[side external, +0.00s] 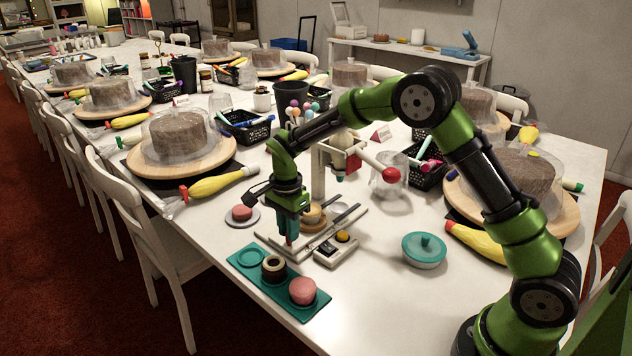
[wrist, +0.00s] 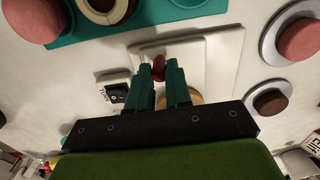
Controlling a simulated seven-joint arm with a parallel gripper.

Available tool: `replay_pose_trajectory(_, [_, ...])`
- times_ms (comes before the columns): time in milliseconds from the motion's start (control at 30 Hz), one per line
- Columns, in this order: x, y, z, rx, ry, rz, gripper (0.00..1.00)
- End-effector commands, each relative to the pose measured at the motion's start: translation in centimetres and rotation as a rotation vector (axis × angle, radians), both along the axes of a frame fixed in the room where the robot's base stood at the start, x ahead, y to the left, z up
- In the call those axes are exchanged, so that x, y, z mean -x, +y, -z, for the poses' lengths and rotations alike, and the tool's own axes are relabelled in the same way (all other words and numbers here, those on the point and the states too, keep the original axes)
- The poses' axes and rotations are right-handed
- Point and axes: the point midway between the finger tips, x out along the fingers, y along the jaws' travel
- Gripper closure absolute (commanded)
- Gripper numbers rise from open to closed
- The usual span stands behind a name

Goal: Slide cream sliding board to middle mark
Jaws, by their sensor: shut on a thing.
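The cream sliding board (wrist: 187,54) lies on a pale base (wrist: 228,62) under the press. It has a small dark red knob (wrist: 159,66) near its end. My gripper (wrist: 158,75) is shut on this knob, with one green finger on each side. In the side view my gripper (side external: 289,238) points down at the front end of the press base (side external: 268,240). A tan round cake (side external: 312,214) sits on a wooden disc behind my fingers. The middle mark cannot be made out in either view.
The white press (side external: 318,170) with a red-ended lever (side external: 390,175) stands just behind. A switch box (side external: 336,249) is close at right. A teal tray (side external: 278,281) lies in front, and a pink cake on a plate (side external: 241,215) is at left.

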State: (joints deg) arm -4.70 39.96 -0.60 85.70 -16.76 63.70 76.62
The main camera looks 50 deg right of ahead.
Motion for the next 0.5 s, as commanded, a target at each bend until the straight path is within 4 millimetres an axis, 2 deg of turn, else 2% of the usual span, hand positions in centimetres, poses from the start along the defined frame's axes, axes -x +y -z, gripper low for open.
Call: replay_pose_trajectory(500, [-0.1,-3.2,-0.1,0.002,-0.002,0.003,1.0])
